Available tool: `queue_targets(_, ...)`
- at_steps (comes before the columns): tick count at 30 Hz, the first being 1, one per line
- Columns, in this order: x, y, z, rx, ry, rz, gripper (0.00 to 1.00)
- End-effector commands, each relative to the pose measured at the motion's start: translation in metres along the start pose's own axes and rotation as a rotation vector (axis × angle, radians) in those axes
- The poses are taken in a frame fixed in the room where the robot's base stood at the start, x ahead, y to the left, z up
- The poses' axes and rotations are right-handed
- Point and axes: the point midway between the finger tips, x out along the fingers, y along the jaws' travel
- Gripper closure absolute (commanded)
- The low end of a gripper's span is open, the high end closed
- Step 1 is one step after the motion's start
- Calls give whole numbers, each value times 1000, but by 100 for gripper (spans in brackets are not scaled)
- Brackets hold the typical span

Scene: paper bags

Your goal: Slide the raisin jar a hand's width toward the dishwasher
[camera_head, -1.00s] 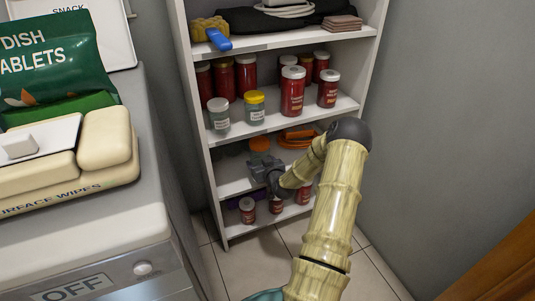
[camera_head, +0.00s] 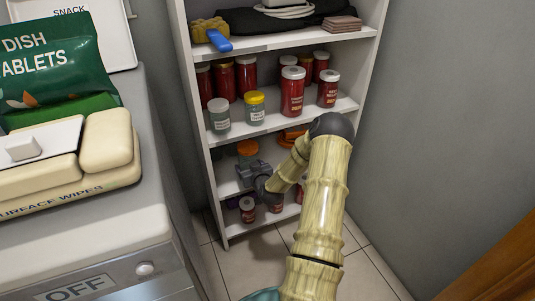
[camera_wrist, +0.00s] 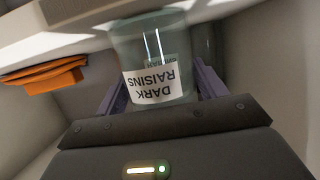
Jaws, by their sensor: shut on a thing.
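The raisin jar (camera_wrist: 150,45) is clear glass with a white label reading "DARK RAISINS", upside down in the wrist view. In the head view its orange lid (camera_head: 247,149) shows on the third shelf, towards the left side. My gripper (camera_head: 251,168) reaches into this shelf from the front and hides most of the jar. In the wrist view its purple fingers (camera_wrist: 161,82) stand on both sides of the jar, shut on it. The dishwasher appears to be the grey appliance (camera_head: 115,245) at left, with an "OFF" panel.
Orange items (camera_head: 292,136) lie to the right on the same shelf. The shelf unit's left upright (camera_head: 194,110) stands close left of the jar. Red jars (camera_head: 291,92) stand on the shelf above, and a white-lidded jar (camera_head: 247,209) stands below. My arm crosses the shelf's right front.

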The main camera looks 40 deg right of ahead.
Motion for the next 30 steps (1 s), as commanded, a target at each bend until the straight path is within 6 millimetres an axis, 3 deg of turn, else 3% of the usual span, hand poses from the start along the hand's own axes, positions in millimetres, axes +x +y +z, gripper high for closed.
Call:
queue_targets(15,-2,-26,0,-1,0,-3,50)
queue_targets(30,-2,-30,0,-2,0,-2,50)
